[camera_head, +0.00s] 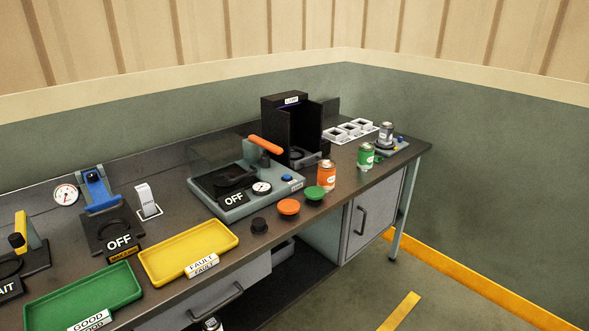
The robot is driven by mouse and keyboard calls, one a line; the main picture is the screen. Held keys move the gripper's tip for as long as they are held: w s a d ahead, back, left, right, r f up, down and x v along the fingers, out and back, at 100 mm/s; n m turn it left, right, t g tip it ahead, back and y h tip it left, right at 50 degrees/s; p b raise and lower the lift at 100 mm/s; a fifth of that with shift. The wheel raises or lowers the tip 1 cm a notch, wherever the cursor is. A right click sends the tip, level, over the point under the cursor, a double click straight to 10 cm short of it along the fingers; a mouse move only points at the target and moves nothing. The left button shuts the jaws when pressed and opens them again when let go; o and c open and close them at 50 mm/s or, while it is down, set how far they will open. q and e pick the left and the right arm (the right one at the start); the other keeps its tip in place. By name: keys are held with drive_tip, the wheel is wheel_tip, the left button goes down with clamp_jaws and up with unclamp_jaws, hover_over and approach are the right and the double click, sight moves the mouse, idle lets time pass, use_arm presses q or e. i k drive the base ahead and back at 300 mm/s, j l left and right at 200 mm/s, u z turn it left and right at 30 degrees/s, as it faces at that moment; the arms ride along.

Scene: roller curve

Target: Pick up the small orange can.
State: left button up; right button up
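The small orange can (326,175) stands upright on the dark workbench (345,200), near its front edge and right of the middle of the view. It has a pale lid and a light label. No gripper touches it. Neither of my grippers is in view.
Just left of the can are an orange disc (289,207), a green disc (314,193) and a grey machine with an orange handle (266,145). A green can (366,157) stands to its right. A black box (290,128) is behind. Yellow (150,262) and green (40,305) trays lie left.

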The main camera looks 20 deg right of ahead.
sight(326, 167)
drive_tip(key=i+l+u, duration=0.2)
drive_tip(key=l, duration=0.65)
drive_tip(key=i+l+u, duration=0.25)
drive_tip(key=l, duration=0.65)
drive_tip(key=l+u, duration=0.2)
drive_tip(key=l, duration=0.7)
